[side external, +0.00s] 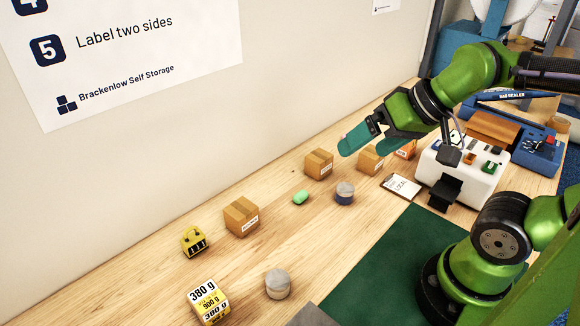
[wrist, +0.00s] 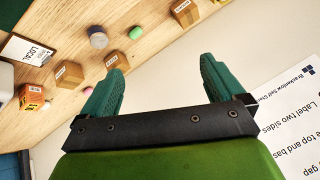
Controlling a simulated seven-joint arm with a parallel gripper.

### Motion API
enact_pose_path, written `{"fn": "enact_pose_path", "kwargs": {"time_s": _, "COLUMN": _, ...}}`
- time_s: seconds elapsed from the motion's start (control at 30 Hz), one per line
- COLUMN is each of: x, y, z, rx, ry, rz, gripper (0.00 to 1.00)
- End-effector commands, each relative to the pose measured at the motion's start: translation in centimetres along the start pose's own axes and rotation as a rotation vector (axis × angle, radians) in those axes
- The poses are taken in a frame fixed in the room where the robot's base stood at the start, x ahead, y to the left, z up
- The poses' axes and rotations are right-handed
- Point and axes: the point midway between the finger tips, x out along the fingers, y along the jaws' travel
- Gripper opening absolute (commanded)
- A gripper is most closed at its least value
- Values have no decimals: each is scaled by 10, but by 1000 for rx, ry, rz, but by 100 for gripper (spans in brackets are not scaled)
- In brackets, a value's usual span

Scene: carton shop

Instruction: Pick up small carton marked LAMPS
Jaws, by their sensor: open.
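Three small brown cartons stand in a loose row on the wooden bench: one at the left (side external: 241,216), one in the middle (side external: 319,164) and one at the right (side external: 370,159). Each has a white label, but the print is too small to read, so I cannot tell which says LAMPS. In the wrist view they show at upper right (wrist: 185,12), upper middle (wrist: 116,60) and left (wrist: 68,74). My gripper (side external: 352,141) is open and empty above the bench, near the middle and right cartons. Its teal fingers (wrist: 161,73) stand wide apart in the wrist view.
An orange box (side external: 405,149) stands beyond the right carton. A grey-topped cylinder (side external: 345,193) and green piece (side external: 300,197) lie near the middle carton. A yellow item (side external: 194,241), weight-marked block (side external: 208,302) and pale cylinder (side external: 278,283) are at left. A clipboard (side external: 401,187) lies by the white machine (side external: 462,170).

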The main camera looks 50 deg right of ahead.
Motion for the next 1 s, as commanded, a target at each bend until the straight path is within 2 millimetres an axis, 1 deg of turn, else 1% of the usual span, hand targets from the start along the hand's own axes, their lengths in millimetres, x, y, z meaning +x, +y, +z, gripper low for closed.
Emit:
{"fn": "enact_pose_path", "kwargs": {"time_s": 0.1, "x": 1, "y": 2, "z": -1, "rx": 8, "ry": -1, "rz": 6, "gripper": 96}}
{"fn": "enact_pose_path", "kwargs": {"time_s": 0.2, "x": 10, "y": 12, "z": -3, "rx": 44, "ry": -34, "rz": 39, "gripper": 96}}
{"fn": "enact_pose_path", "kwargs": {"time_s": 0.27, "x": 17, "y": 20, "z": -13, "rx": 79, "ry": -53, "rz": 67, "gripper": 96}}
{"fn": "enact_pose_path", "kwargs": {"time_s": 0.37, "x": 29, "y": 41, "z": -39, "rx": 133, "ry": -100, "rz": 129, "gripper": 96}}
{"fn": "enact_pose_path", "kwargs": {"time_s": 0.4, "x": 34, "y": 51, "z": -52, "rx": 140, "ry": -123, "rz": 157, "gripper": 96}}
{"fn": "enact_pose_path", "kwargs": {"time_s": 0.47, "x": 42, "y": 69, "z": -71, "rx": 139, "ry": -161, "rz": 195, "gripper": 96}}
{"fn": "enact_pose_path", "kwargs": {"time_s": 0.5, "x": 47, "y": 82, "z": -83, "rx": 132, "ry": -188, "rz": 218, "gripper": 96}}
{"fn": "enact_pose_path", "kwargs": {"time_s": 0.57, "x": 54, "y": 104, "z": -100, "rx": 115, "ry": -233, "rz": 252, "gripper": 96}}
{"fn": "enact_pose_path", "kwargs": {"time_s": 0.6, "x": 60, "y": 120, "z": -110, "rx": 97, "ry": -266, "rz": 272, "gripper": 96}}
{"fn": "enact_pose_path", "kwargs": {"time_s": 0.67, "x": 67, "y": 145, "z": -124, "rx": 67, "ry": -316, "rz": 299, "gripper": 96}}
{"fn": "enact_pose_path", "kwargs": {"time_s": 0.7, "x": 71, "y": 162, "z": -133, "rx": 43, "ry": -351, "rz": 313, "gripper": 96}}
{"fn": "enact_pose_path", "kwargs": {"time_s": 0.77, "x": 77, "y": 187, "z": -143, "rx": 2, "ry": -405, "rz": 329, "gripper": 96}}
{"fn": "enact_pose_path", "kwargs": {"time_s": 0.8, "x": 80, "y": 203, "z": -150, "rx": -29, "ry": -438, "rz": 336, "gripper": 96}}
{"fn": "enact_pose_path", "kwargs": {"time_s": 0.9, "x": 84, "y": 234, "z": -163, "rx": -125, "ry": -516, "rz": 339, "gripper": 96}}
{"fn": "enact_pose_path", "kwargs": {"time_s": 0.93, "x": 84, "y": 240, "z": -167, "rx": -157, "ry": -534, "rz": 336, "gripper": 96}}
{"fn": "enact_pose_path", "kwargs": {"time_s": 1.0, "x": 81, "y": 244, "z": -175, "rx": -232, "ry": -561, "rz": 324, "gripper": 96}}
